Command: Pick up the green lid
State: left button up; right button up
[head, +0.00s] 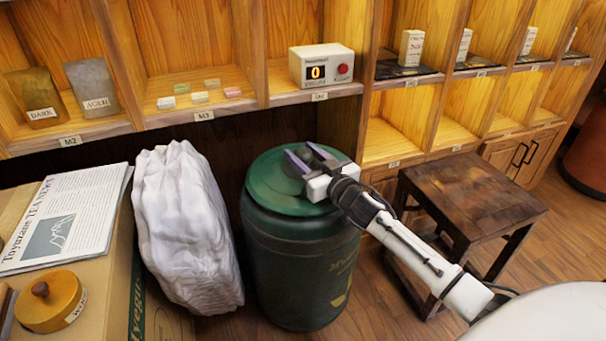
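The green lid (268,192) sits on top of a dark green drum (296,265) standing on the floor in the middle of the head view. My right gripper (300,150) is over the far part of the lid, its arm coming in from the lower right. Its two purple fingers are apart, with green lid surface visible between their tips. The gripper's body hides part of the lid's right side and middle. I cannot tell whether the fingers touch the lid. My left gripper is not in view.
A white wrapped sack (185,230) stands close to the drum's left. A dark wooden stool (475,195) is at its right. Wooden shelves (200,113) with a counter box (320,66) rise behind. A newspaper (65,220) and a round wooden box (50,302) lie at left.

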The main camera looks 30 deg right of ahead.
grip_shut()
jog(key=shift+r, duration=0.35)
